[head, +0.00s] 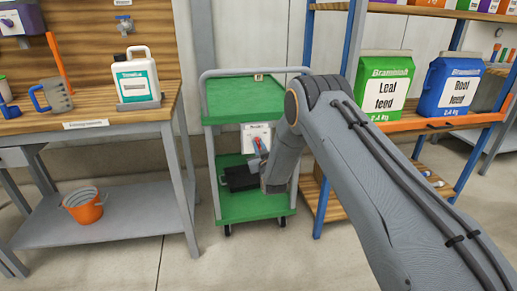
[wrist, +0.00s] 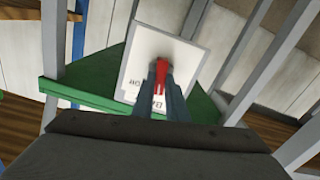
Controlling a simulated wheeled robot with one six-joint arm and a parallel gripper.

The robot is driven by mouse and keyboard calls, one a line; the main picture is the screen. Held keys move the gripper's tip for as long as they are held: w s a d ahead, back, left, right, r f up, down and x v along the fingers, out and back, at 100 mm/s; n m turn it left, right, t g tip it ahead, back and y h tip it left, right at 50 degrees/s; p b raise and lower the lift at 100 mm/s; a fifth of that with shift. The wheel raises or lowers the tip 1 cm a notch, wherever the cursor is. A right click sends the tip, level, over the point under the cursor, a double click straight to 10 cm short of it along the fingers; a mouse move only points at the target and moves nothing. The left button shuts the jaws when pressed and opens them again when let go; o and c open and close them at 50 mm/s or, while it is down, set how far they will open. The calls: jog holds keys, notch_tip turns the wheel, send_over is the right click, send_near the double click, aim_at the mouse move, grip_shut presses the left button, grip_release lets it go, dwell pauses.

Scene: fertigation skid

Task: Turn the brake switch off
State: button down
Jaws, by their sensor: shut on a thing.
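The brake switch is a white panel (head: 250,137) with a red handle (head: 257,142), set between the shelves of the green cart. The white panel also shows in the wrist view (wrist: 137,62), tilted, with the red handle (wrist: 161,80) at its middle. My gripper (head: 262,150) is at the front of the panel, and its two fingers close on the red handle in the wrist view (wrist: 160,88). The fingers hide part of the handle and of the label on the panel.
The green cart (head: 243,100) stands between a wooden workbench (head: 90,122) on the left and a blue-and-orange rack (head: 450,122) on the right. A black box (head: 238,178) is low on the cart. An orange bucket (head: 84,206) sits on the bench's lower shelf.

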jog(key=m+b, duration=0.1)
jog(key=m, duration=0.4)
jog(key=shift+d+m, duration=0.1)
jog(key=shift+m, duration=0.2)
jog(key=m+b, duration=0.1)
jog(key=m, duration=0.4)
jog(key=shift+d+f, duration=0.1)
jog(key=shift+m, duration=0.4)
jog(key=c, duration=1.8)
grip_release()
jog(key=shift+o, duration=0.2)
jog(key=v, duration=0.7)
jog(key=shift+s+p, duration=0.4)
jog(key=shift+p, duration=0.05)
